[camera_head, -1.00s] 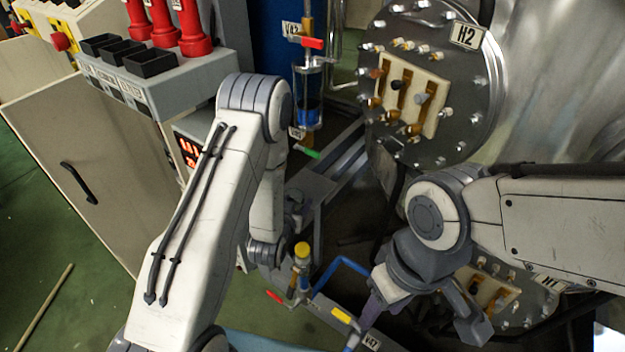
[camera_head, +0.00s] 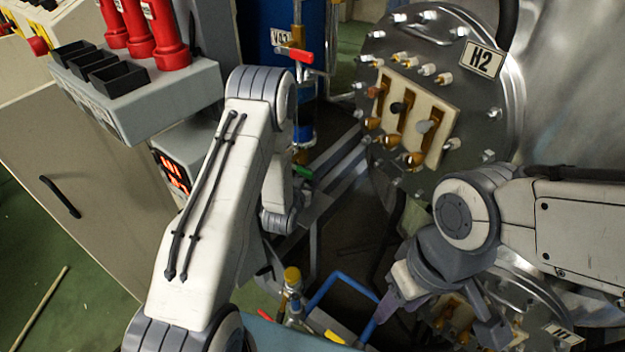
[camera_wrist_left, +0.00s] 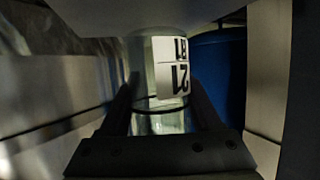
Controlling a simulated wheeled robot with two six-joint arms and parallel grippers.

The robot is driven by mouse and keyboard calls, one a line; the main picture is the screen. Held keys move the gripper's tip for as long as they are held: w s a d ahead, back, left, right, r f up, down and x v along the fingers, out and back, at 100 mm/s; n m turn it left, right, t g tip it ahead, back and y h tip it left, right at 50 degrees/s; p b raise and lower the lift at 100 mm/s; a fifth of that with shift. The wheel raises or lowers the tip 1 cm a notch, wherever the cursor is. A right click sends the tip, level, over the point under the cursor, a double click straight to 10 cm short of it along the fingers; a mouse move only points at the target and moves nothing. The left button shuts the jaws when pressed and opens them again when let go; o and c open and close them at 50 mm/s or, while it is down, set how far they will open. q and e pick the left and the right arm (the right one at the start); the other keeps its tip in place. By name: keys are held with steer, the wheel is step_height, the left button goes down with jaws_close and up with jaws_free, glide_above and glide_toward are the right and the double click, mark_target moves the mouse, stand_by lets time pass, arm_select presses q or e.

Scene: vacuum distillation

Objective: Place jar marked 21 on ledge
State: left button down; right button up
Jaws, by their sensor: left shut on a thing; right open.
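A clear glass jar with a white label reading 21 (camera_wrist_left: 173,80) is between the dark fingers of my left gripper (camera_wrist_left: 165,120) in the left wrist view. The gripper is shut on it. In the head view my left arm bends down past its elbow, and the jar and left fingertips cannot be made out. My right gripper (camera_head: 443,312) is open and empty, pointing down in front of the lower flange. I cannot tell which surface is the ledge.
A grey console (camera_head: 165,90) with red handles (camera_head: 165,38) and black bins (camera_head: 118,78) stands at left above a beige cabinet (camera_head: 75,170). The round metal flange marked H2 (camera_head: 440,160) is at right. Blue piping (camera_head: 340,285) and a yellow-capped fitting (camera_head: 292,275) are low centre.

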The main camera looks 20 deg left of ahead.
arm_select(q)
steer(key=shift+s+f, duration=0.3)
steer(key=shift+f, duration=0.35)
steer(key=shift+r, duration=0.1)
steer(key=shift+w, duration=0.1)
arm_select(e)
steer(key=shift+s+f, duration=0.2)
steer(key=shift+f, duration=0.2)
arm_select(q)
steer(key=shift+f, duration=0.2)
steer(key=shift+c, duration=0.5)
jaws_free()
arm_select(e)
steer(key=shift+f, duration=0.1)
